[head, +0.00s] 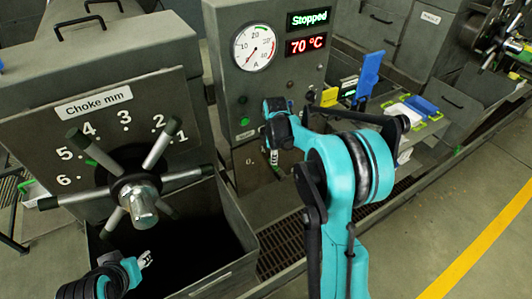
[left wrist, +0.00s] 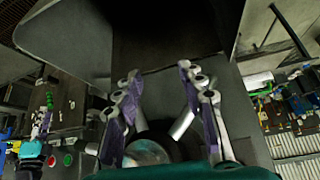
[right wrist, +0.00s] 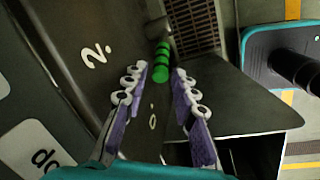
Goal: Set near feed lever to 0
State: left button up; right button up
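The feed lever's green ribbed grip (right wrist: 161,62) shows in the right wrist view, beside a dark panel (right wrist: 120,60) marked "2." and "0.". The grip lies between or just beyond the tips of my right gripper (right wrist: 159,72); its fingers are apart and I cannot tell if they touch it. In the head view my right gripper (head: 272,150) is at the grey cabinet's lower panel, where "0." shows. The lever is largely hidden there by my right arm. My left gripper (left wrist: 160,75) is open and empty; in the head view it (head: 146,260) is low at the left.
A spoked choke handwheel (head: 135,190) on a numbered panel stands near my left gripper, above a dark open bin (head: 237,225). The grey cabinet (head: 300,75) carries a dial and displays reading "Stopped" and "70 °C". Floor at the right (head: 480,180) is clear.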

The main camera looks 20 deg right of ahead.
aim_at(275, 168)
jog(key=b+x, duration=0.1)
jog(key=x, duration=0.6)
jog(key=shift+s+f, duration=0.1)
jog(key=shift+f, duration=0.15)
grip_shut()
